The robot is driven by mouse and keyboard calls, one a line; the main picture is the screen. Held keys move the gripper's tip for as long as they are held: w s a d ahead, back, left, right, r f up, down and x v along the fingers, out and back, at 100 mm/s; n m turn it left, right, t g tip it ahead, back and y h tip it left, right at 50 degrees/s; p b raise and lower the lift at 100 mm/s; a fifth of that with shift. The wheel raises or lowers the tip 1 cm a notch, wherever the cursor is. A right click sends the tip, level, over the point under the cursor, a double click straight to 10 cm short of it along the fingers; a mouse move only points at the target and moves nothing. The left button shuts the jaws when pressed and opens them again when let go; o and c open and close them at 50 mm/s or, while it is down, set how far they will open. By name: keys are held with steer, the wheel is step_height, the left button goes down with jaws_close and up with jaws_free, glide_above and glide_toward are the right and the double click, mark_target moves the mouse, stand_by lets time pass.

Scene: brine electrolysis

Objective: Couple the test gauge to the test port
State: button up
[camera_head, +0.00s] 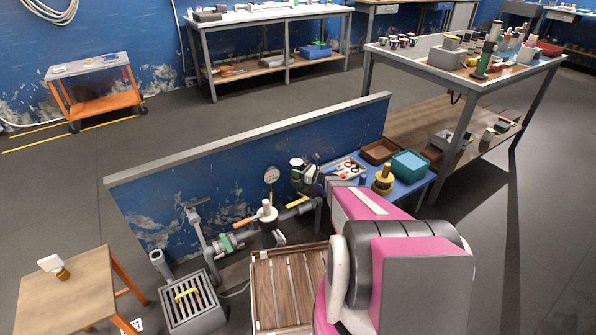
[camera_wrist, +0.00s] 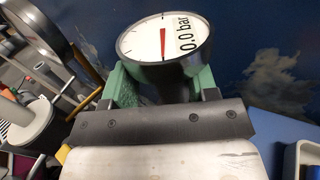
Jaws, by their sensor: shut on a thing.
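The test gauge (camera_wrist: 160,42), a round white dial with a red needle and the marking 0.0 bar, is held between the green fingers of my gripper (camera_wrist: 162,85) in the wrist view. In the head view the gauge (camera_head: 297,162) shows small in my gripper (camera_head: 307,173), above the right part of the pipework (camera_head: 225,243). The gauge's lower connection is hidden. I cannot tell which fitting is the test port. A second dial (camera_head: 271,175) stands on the pipework, left of my gripper.
A blue low wall (camera_head: 180,205) runs behind the pipework. A blue bench (camera_head: 407,188) with a teal box (camera_head: 409,164) and a brown tray (camera_head: 380,151) lies to the right. A slatted wooden crate (camera_head: 262,290), a grated grey box (camera_head: 192,312) and a stool (camera_head: 65,290) stand in front.

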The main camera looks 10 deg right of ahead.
steer(key=shift+f, duration=0.25)
stand_by(0.4)
jaws_close()
steer(key=shift+s, duration=0.1)
steer(key=shift+a, duration=0.1)
steer(key=shift+f, duration=0.1)
steer(key=o, duration=0.8)
jaws_free()
